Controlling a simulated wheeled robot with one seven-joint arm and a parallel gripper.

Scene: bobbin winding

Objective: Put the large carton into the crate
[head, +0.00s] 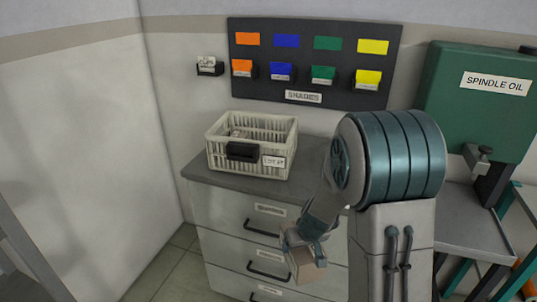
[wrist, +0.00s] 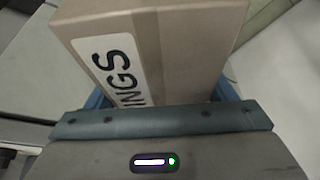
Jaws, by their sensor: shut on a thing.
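A brown carton (wrist: 185,50) fills the middle of the wrist view, with a white label whose visible letters end in "NGS". My gripper (wrist: 158,100) is shut on it, with blue finger parts at its two sides. In the head view the carton (head: 307,266) hangs from my gripper (head: 303,250) in front of the drawer cabinet, below the counter top. The crate (head: 250,150) is a cream slatted basket on the counter, up and to the left of my gripper. It has a dark handle and a small label on its front. Its contents are mostly hidden by its walls.
The grey counter top (head: 235,192) has a bare strip in front of the crate. Drawers with dark handles (head: 262,229) are below. A shade board (head: 315,65) and a small labelled holder (head: 209,68) are on the wall. A green spindle oil tank (head: 475,110) stands at right.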

